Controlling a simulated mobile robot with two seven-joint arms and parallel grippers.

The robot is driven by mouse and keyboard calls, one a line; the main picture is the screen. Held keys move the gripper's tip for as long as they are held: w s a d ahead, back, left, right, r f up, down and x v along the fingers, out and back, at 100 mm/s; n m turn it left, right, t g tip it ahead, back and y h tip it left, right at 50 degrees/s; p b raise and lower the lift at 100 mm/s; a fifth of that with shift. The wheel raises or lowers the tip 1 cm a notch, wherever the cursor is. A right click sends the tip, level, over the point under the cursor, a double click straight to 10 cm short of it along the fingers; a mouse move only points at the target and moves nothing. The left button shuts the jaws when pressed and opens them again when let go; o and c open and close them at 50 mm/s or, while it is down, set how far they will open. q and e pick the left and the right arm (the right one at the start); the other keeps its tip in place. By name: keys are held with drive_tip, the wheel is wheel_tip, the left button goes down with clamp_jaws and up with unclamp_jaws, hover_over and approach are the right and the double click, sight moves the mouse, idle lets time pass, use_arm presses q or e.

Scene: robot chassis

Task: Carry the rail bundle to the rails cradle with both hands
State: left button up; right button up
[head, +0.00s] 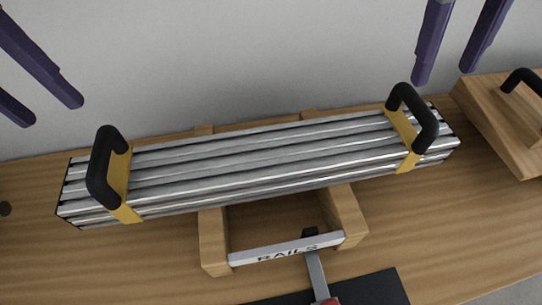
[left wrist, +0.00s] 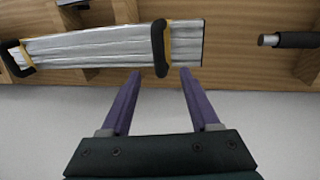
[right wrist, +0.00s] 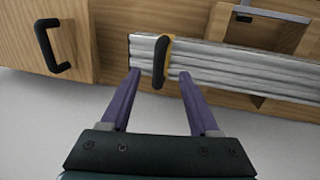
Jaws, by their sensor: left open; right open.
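The rail bundle (head: 265,160) is a stack of silver rails with two yellow straps, each with a black handle. It lies across the wooden rails cradle (head: 215,243), whose front label reads RAILS; contact beneath is hidden. My left gripper (head: 53,112) is open and empty, behind the left handle (head: 103,170) and apart from it. In the left wrist view that handle (left wrist: 159,48) stands just beyond the fingertips. My right gripper (head: 444,76) is open and empty, behind the right handle (head: 425,125). In the right wrist view that handle (right wrist: 160,63) lies just ahead between the fingertips.
A wooden block (head: 490,110) with a black handle stands right of the bundle. A dark mat (head: 375,288) and a red-ended tool (head: 318,275) lie in front of the cradle. Wooden tabletop left of the cradle is clear.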

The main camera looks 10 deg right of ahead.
sight(95, 146)
use_arm(q)
drive_tip(key=f, duration=0.3)
drive_tip(key=d+f, duration=0.1)
drive_tip(key=f, duration=0.2)
drive_tip(key=d+f, duration=0.1)
drive_tip(key=f, duration=0.2)
drive_tip(key=shift+f, duration=0.4)
use_arm(e)
drive_tip(key=f, duration=0.3)
drive_tip(key=d+f, duration=0.1)
drive_tip(key=f, duration=0.2)
drive_tip(key=d+f, duration=0.1)
drive_tip(key=f, duration=0.2)
drive_tip(key=shift+f, duration=0.4)
use_arm(q)
drive_tip(key=shift+c, duration=0.2)
use_arm(e)
drive_tip(key=shift+c, duration=0.2)
use_arm(q)
clamp_jaws()
use_arm(e)
clamp_jaws()
use_arm(q)
drive_tip(key=shift+w, duration=0.1)
